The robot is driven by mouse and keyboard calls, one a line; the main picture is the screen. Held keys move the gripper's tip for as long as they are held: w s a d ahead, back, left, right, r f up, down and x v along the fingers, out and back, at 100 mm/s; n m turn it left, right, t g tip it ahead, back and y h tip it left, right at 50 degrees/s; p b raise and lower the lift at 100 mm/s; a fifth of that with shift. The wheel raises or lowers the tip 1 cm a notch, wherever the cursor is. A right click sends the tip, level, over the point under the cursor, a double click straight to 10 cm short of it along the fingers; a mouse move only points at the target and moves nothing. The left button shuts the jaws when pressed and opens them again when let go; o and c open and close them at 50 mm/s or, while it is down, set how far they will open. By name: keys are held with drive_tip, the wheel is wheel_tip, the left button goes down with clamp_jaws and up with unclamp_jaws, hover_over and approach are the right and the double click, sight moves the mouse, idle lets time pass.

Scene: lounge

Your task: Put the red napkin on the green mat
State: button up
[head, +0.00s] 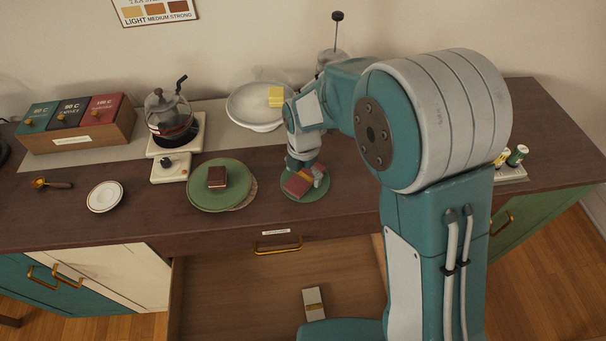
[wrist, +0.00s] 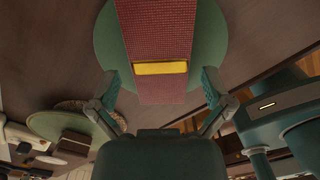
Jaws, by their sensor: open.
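The red napkin (head: 298,185) with a yellow band lies on the small round green mat (head: 305,197) on the counter. In the wrist view the red napkin (wrist: 158,30) lies across the green mat (wrist: 208,45), its near end reaching past the mat's edge. My gripper (head: 308,172) is right at the napkin, partly hiding it in the head view. In the wrist view my gripper (wrist: 162,88) is open, with one finger on each side of the napkin and a gap between them.
A larger green plate (head: 232,202) with a brown block (head: 217,177) stands to the left. Behind are a white bowl (head: 250,120) with a yellow block and a kettle (head: 167,112) on a stand. A small white plate (head: 105,196) lies farther left. An open drawer (head: 240,300) juts out below.

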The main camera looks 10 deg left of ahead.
sight(304, 177)
wheel_tip(304, 177, up, 12)
drive_tip(key=s+d+r+m+t, duration=0.1)
drive_tip(key=s+d+r+m, duration=0.2)
drive_tip(key=d+r+m, duration=0.3)
drive_tip(key=s+d+r+m+t, duration=0.3)
drive_tip(key=s+d+m, duration=1.2)
drive_tip(key=m, duration=0.9)
drive_tip(key=shift+s+d+t, duration=0.2)
drive_tip(key=shift+s+t, duration=0.35)
drive_tip(key=shift+t, duration=0.25)
drive_tip(key=shift+r, duration=0.1)
